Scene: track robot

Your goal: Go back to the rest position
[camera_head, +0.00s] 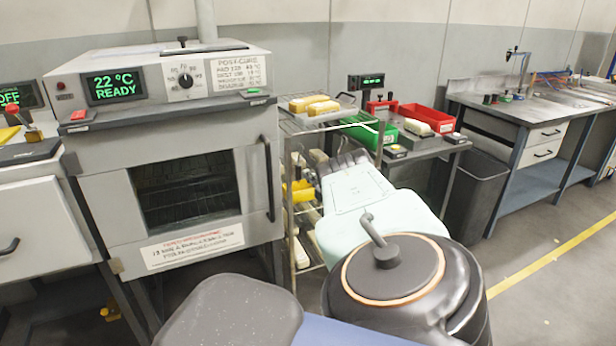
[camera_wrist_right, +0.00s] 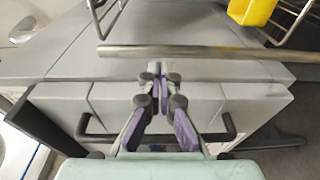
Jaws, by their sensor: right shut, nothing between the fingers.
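My right arm reaches away from me in the head view, and its gripper (camera_head: 342,165) is beside the wire rack, partly hidden by its own pale wrist housing. In the right wrist view the two fingers of this gripper (camera_wrist_right: 157,72) meet at the tips and hold nothing. A metal rail (camera_wrist_right: 205,51) crosses the wrist view just past the fingertips. My left gripper is in neither view.
A grey oven (camera_head: 195,160) with a shut door and a "22 °C READY" display stands left of my right arm. The wire rack (camera_head: 292,128) carries yellow pieces (camera_head: 308,103). A side table (camera_head: 455,148) holds a red bin (camera_head: 427,117). Open floor (camera_head: 560,290) lies right.

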